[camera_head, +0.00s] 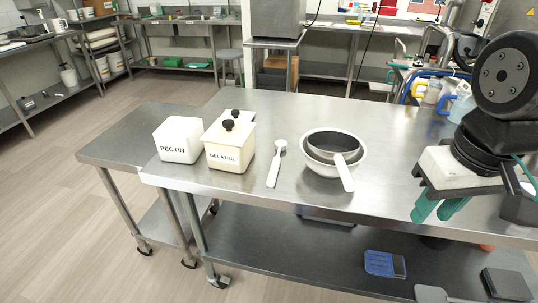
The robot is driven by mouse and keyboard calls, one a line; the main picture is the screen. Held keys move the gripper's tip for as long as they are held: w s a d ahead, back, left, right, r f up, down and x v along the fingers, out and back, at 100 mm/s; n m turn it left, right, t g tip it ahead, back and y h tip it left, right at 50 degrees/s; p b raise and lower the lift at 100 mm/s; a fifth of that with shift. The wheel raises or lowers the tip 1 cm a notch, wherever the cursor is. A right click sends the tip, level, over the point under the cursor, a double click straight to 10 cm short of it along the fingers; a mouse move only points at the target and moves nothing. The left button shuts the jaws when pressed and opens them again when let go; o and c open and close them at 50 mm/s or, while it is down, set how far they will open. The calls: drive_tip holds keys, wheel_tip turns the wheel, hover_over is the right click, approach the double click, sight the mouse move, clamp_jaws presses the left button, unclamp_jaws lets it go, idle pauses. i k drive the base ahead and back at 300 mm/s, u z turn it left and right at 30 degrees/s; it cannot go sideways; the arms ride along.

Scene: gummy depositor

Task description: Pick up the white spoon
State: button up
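A white spoon (275,166) lies on the steel table (300,215), between the gelatine box and the bowls. Its small round head points to the back and its handle to the front edge. A second white handle (345,174) hangs over the front rim of the bowls; what it belongs to is hard to tell. My gripper (438,209) is at the right, over the table's front part, well to the right of the spoon and the bowls. Its two teal fingers point down and are apart, with nothing seen between them.
The table in front of the bowls is clear.

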sight(277, 160)
drive_tip(key=z, duration=3.35)
drive_tip(key=k, duration=2.15)
drive_tip(key=u, duration=1.1)
